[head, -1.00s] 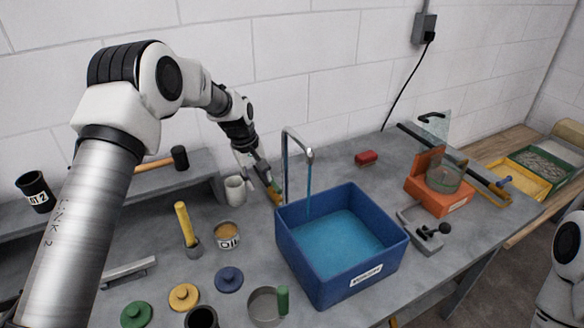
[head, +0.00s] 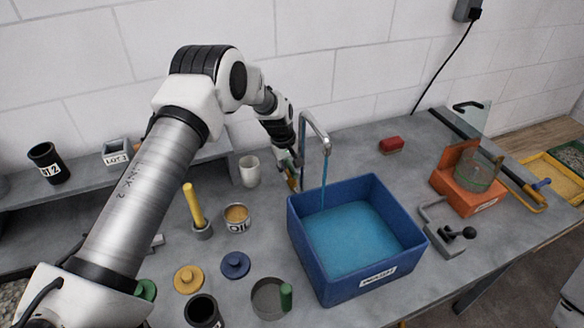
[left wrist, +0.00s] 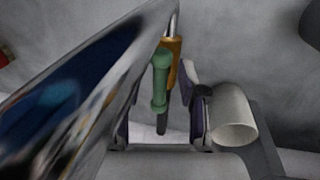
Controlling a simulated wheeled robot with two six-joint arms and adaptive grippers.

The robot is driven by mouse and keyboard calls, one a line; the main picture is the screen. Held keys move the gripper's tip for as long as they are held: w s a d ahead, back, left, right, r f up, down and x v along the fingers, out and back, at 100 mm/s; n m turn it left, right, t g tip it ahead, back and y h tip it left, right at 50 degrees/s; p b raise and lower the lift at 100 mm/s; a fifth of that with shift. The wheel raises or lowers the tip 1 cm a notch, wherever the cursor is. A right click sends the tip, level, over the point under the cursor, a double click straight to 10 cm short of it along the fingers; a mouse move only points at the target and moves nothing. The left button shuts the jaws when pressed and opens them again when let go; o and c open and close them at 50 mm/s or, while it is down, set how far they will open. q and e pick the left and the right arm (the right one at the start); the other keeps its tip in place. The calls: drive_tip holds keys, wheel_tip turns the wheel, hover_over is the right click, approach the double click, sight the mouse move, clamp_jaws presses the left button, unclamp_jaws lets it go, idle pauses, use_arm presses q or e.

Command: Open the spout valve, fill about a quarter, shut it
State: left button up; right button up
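A grey metal spout (head: 316,128) curves over a blue bin (head: 365,268). A thin blue stream (head: 324,172) runs from its tip into the bin, which holds blue water (head: 350,238) below the rim. My left gripper (head: 291,172) is behind the bin at the base of the spout. In the left wrist view, a green valve lever (left wrist: 160,80) with an orange-yellow part (left wrist: 173,48) lies between the fingers. The fingers (left wrist: 158,115) are apart, with gaps beside the lever. The near spout pipe blocks much of the left of that view. My right gripper is out of view.
A white mug (head: 249,171) stands just left of my left gripper. An oil tin (head: 236,217) and lids sit left of the bin, and a green-handled cup (head: 268,300) in front. A clamp (head: 445,236) and orange block (head: 468,194) stand to the right.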

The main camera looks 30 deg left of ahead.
use_arm(q)
drive_tip(key=shift+s+r, duration=0.15)
drive_tip(key=shift+s, duration=0.05)
clamp_jaws()
drive_tip(key=shift+w, duration=0.15)
